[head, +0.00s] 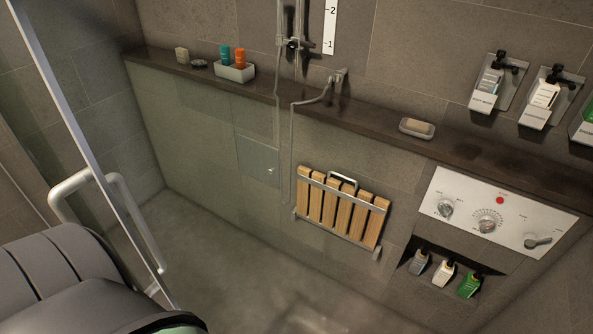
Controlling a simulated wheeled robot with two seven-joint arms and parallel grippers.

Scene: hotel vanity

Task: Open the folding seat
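The folding seat (341,211) is on the shower's back wall, just right of the middle of the head view. It has several upright wooden slats in a metal frame and is folded up flat against the wall. A metal loop handle (343,179) sits at its top edge, and small brackets (376,254) show at its lower corners. Neither of my grippers is in view, and nothing touches the seat.
A glass panel edge (92,140) with a bar handle (135,215) stands at left, near my dark grey body part. A dark ledge (365,118) runs above the seat. A shower hose (289,150) hangs left of it. A control panel (497,213) is right. The floor (260,265) is clear.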

